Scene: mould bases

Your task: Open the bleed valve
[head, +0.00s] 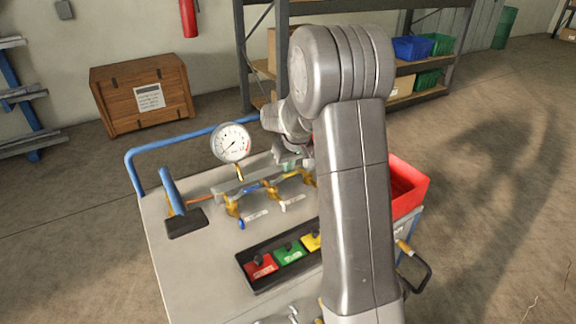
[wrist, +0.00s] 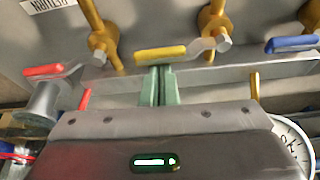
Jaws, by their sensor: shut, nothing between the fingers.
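A row of valves with coloured lever handles sits on a metal manifold bar. In the wrist view the yellow handle (wrist: 160,54) is central, the red handle (wrist: 44,71) left and the blue handle (wrist: 292,43) right. All three levers lie roughly along the bar, across their brass stubs. I cannot read which one is labelled bleed. My gripper (wrist: 159,72) is shut and empty, its green fingertips right at the yellow handle's edge; touching or just apart, I cannot tell.
A pressure gauge (head: 230,142) stands at the bar's left end. The cart (head: 185,262) also carries a black-and-blue tool (head: 186,222), a black tray (head: 258,286) with coloured blocks and a red bin (head: 408,187). A plate marked OUTLET (wrist: 47,4) shows inverted in the wrist view.

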